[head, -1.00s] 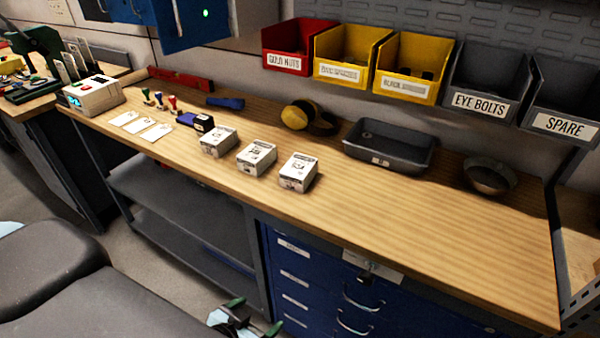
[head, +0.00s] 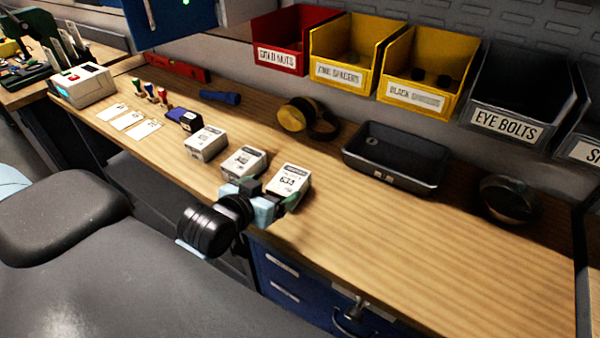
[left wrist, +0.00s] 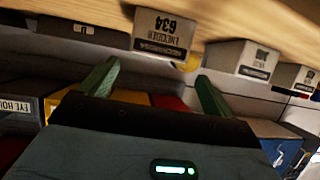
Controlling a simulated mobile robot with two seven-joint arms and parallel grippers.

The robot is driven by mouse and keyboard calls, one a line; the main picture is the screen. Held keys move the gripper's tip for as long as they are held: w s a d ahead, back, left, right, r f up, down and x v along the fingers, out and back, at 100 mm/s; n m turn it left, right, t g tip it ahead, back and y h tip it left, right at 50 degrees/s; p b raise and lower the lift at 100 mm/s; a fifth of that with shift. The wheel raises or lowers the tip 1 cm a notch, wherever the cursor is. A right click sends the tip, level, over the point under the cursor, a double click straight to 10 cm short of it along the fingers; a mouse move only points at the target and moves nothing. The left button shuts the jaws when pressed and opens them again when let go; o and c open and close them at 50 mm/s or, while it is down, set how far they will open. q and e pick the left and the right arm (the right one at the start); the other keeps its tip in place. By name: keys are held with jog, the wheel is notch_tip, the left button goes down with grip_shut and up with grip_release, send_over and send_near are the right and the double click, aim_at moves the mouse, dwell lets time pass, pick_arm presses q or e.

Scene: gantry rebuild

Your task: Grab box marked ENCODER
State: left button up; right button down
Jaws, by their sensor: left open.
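Three small white boxes stand in a row on the wooden bench (head: 400,245). The right-hand box (head: 290,180) has a dark printed label. In the left wrist view, the box ahead of the fingers (left wrist: 163,33) reads ENCODER, upside down, with 634; it appears to be that right-hand box. My left gripper (head: 265,192) is at the bench's front edge, just in front of the right-hand and middle boxes. In the left wrist view its green fingers (left wrist: 158,70) are apart and empty, with the ENCODER box beyond their tips. My right gripper is not in view.
The middle box (head: 243,162) and left box (head: 205,143) stand close by on the left. A dark tray (head: 395,180) and a round bowl (head: 510,198) lie to the right. Labelled bins (head: 420,95) hang behind. The right front of the bench is clear.

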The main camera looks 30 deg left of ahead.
aim_at(287, 181)
pick_arm(q)
jog(key=shift+w, duration=0.2)
jog(key=shift+s, duration=0.25)
jog(key=shift+w+f, duration=0.15)
jog(key=shift+w, duration=0.25)
jog(key=shift+x, duration=0.8)
jog(key=shift+w, duration=0.1)
jog(key=x, duration=0.4)
jog(key=shift+d+p, duration=0.3)
jog(key=shift+w+f, duration=0.2)
jog(key=shift+w, duration=0.2)
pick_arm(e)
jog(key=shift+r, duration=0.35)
